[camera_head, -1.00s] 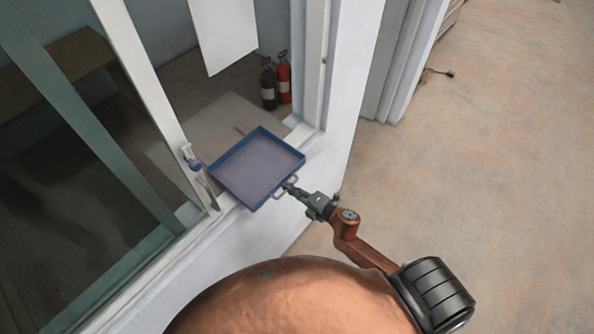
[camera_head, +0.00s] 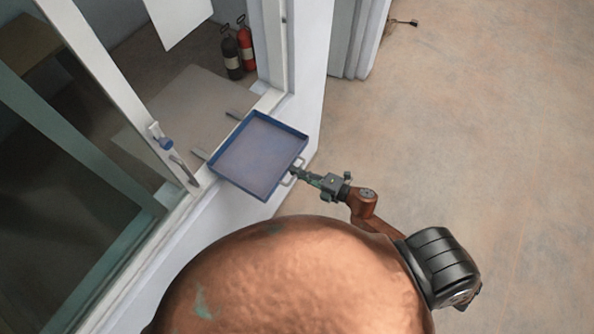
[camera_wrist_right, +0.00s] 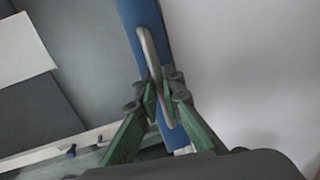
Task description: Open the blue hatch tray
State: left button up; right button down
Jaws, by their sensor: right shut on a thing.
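The blue hatch tray (camera_head: 258,158) is a shallow square tray with a blue rim. In the head view it juts out from the window sill toward me, with two grey rails showing behind it. My right gripper (camera_head: 298,173) is shut on the grey handle (camera_head: 291,178) at the tray's near right side. In the right wrist view the gripper's green fingers (camera_wrist_right: 165,100) close around the looped handle (camera_wrist_right: 152,65), against the blue tray edge (camera_wrist_right: 140,20). My left gripper is not in view.
A sliding window frame (camera_head: 125,90) with a blue-knobbed latch (camera_head: 165,143) stands left of the tray. Two fire extinguishers, one black (camera_head: 232,58) and one red (camera_head: 246,48), stand inside beyond the sill.

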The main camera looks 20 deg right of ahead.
jog(key=c, duration=2.3)
grip_release()
jog(key=shift+c, duration=0.2)
jog(key=shift+s, duration=0.1)
jog(key=v, duration=1.2)
